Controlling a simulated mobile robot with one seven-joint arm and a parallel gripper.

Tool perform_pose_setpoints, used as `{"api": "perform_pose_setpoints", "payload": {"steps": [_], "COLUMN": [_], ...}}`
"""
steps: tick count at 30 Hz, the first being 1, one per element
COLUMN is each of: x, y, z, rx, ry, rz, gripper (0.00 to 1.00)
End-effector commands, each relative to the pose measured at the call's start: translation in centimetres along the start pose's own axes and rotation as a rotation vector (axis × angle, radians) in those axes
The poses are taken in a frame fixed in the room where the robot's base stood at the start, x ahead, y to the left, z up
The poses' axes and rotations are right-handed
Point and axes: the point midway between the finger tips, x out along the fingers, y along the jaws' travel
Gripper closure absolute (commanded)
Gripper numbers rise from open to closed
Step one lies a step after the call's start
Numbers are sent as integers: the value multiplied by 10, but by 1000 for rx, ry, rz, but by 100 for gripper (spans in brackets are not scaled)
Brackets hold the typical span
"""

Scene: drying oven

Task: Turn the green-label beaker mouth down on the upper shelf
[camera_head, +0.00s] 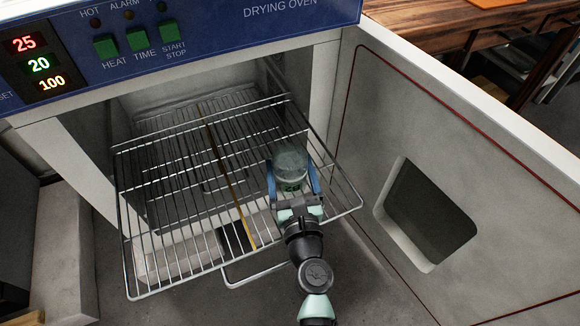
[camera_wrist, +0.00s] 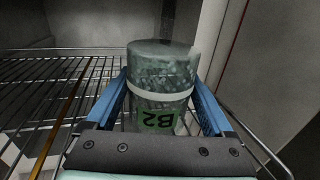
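The green-label beaker (camera_wrist: 165,65) is a clear glass cylinder with a pale band and a green label marked B2. Its upper end looks like a flat, closed disc, though the glass makes this hard to be sure of. In the head view the beaker (camera_head: 290,160) is over the front right part of the upper wire shelf (camera_head: 150,290). My gripper (camera_head: 292,178) reaches in from the front with one blue finger on each side of the beaker, close against the glass. In the wrist view the gripper (camera_wrist: 160,95) frames it the same way. The beaker's lower end is hidden by the gripper.
The shelf is pulled out of the drying oven (camera_head: 200,40), and its left and middle parts are clear. A yellow-brown strip (camera_head: 228,175) runs front to back along it. The open oven door (camera_head: 365,120) stands close on the right.

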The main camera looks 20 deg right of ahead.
Motion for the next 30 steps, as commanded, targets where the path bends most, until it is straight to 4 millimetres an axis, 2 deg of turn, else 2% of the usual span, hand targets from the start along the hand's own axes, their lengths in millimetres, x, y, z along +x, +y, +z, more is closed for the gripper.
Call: {"api": "perform_pose_setpoints", "payload": {"steps": [9, 14, 30], "x": [-1, -13, -109], "y": [0, 0, 0], "z": [0, -1, -2], "rx": [0, 0, 1], "ry": [1, 3, 2], "rz": [0, -1, -2], "gripper": [0, 0, 0]}}
